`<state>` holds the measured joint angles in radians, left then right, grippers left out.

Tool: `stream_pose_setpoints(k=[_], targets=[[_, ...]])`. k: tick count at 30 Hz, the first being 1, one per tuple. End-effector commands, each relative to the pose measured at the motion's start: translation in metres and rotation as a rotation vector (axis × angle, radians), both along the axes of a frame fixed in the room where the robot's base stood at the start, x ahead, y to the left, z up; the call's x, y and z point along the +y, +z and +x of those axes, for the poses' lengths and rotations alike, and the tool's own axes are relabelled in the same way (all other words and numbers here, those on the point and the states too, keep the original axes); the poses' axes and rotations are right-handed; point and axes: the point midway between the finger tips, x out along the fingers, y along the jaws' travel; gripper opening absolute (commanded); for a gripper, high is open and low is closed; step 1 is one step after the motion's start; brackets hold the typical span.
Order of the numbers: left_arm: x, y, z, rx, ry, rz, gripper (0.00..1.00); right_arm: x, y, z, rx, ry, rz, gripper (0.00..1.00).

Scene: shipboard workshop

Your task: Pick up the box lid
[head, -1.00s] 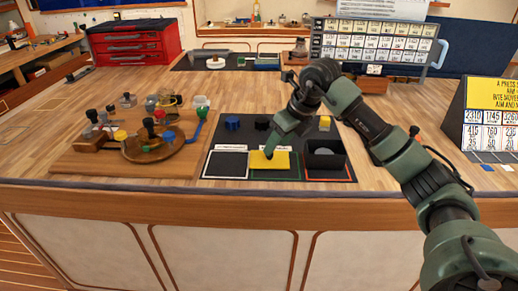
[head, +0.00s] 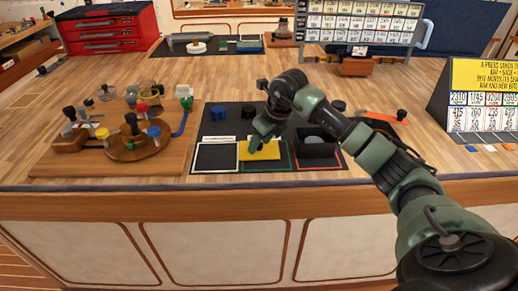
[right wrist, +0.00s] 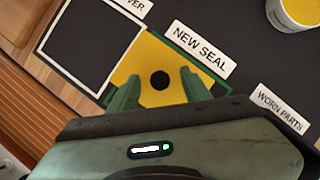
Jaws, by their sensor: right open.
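No piece is clearly marked as the box lid. A flat yellow square plate with a dark round spot (right wrist: 150,58) lies in the green-framed area labelled NEW SEAL; it also shows in the head view (head: 268,151). My right gripper (right wrist: 158,80) is open and empty, its two green fingers pointing down over the plate; I cannot tell if they touch it. In the head view the right gripper (head: 256,144) hides part of the plate. My left gripper is not in view.
A white-framed black square (head: 215,157) left of the plate is empty. A wooden board with several knobs (head: 105,150) stands at left.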

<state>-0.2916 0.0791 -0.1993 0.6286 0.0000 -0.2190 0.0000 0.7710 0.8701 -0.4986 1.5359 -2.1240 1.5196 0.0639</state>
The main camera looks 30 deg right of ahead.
Motion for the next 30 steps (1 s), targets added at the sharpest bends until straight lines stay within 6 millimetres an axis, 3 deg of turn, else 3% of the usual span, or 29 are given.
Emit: stream_pose_setpoints(k=[3, 8, 9, 23, 26, 30], targets=[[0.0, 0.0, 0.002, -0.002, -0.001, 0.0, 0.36, 0.0, 0.0, 0.0, 0.0, 0.0, 0.0, 0.48], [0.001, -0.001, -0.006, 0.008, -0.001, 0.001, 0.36, 0.0, 0.0, 0.0, -0.001, 0.0, 0.0, 0.04], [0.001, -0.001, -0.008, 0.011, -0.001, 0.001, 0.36, 0.0, 0.0, 0.0, -0.001, 0.0, 0.0, 0.0], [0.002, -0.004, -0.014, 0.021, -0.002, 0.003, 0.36, 0.0, 0.011, 0.001, -0.005, 0.0, 0.0, 0.0], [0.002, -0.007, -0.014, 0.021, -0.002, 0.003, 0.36, -0.001, 0.025, 0.002, -0.007, -0.001, -0.001, 0.0], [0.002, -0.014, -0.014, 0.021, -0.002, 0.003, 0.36, 0.0, 0.06, 0.002, -0.011, 0.0, -0.001, 0.0]])
